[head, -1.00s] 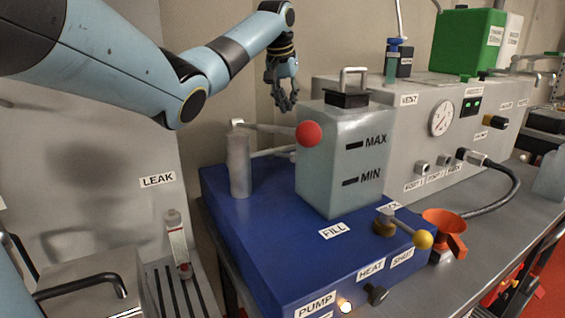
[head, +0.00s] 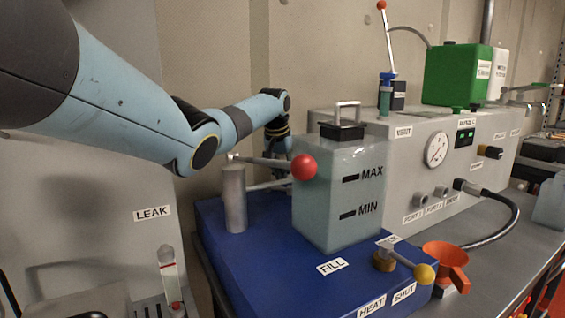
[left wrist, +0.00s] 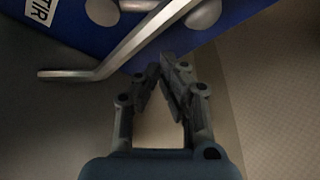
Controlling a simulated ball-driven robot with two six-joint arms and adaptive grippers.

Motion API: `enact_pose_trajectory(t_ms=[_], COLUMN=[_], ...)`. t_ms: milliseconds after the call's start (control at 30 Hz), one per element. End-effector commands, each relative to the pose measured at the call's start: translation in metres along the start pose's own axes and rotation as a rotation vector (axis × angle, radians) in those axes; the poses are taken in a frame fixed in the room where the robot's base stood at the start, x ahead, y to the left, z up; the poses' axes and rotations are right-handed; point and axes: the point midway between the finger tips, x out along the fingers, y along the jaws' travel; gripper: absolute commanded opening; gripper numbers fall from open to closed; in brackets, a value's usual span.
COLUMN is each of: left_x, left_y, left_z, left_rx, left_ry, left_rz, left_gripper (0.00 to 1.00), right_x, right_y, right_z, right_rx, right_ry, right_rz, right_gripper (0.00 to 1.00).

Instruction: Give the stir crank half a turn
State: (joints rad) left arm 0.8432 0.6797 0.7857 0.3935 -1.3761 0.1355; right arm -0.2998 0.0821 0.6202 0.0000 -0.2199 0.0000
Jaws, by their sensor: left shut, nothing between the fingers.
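In the left wrist view a bare metal crank rod (left wrist: 135,42) runs diagonally, with a bent end at the left. It lies by a blue base (left wrist: 225,12) with a partly cut label (left wrist: 40,10) ending in "TIR". My left gripper (left wrist: 165,65) is shut and empty, its fingertips just below the rod with a small gap visible. In the head view a thin metal rod (head: 270,185) shows low behind the tank, possibly the same crank. My left gripper there is mostly hidden behind the red-knobbed lever (head: 303,166) and the tank. My right gripper is not in view.
A translucent tank (head: 335,215) marked MAX and MIN stands on the blue base (head: 275,270). A grey post (head: 234,200) is to its left. A yellow-knobbed valve (head: 424,273) and orange funnel (head: 446,258) are at front right. A grey wall stands close behind.

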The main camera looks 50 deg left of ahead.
Motion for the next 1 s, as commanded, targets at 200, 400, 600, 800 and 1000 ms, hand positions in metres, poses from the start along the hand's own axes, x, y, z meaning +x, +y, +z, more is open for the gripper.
enact_pose_trajectory(t_ms=[200,400,600,800,1000], left_x=[-0.006,-0.007,-0.006,-0.007,-0.008], left_y=[-0.001,0.000,0.000,0.000,0.000], left_z=[0.018,0.029,0.031,0.031,0.030], left_rx=[0.003,0.001,0.001,0.000,-0.028], left_ry=[0.001,-0.001,-0.001,-0.001,-0.002], left_rz=[-0.003,-0.001,0.000,0.000,-0.009], left_gripper=[0.00,0.00,0.00,0.00,0.00], right_x=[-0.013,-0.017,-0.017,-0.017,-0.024], right_y=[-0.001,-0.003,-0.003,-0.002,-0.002], right_z=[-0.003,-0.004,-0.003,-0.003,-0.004], right_rx=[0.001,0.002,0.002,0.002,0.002], right_ry=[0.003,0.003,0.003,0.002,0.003], right_rz=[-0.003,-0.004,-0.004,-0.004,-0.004], right_gripper=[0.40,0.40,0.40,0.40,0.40])
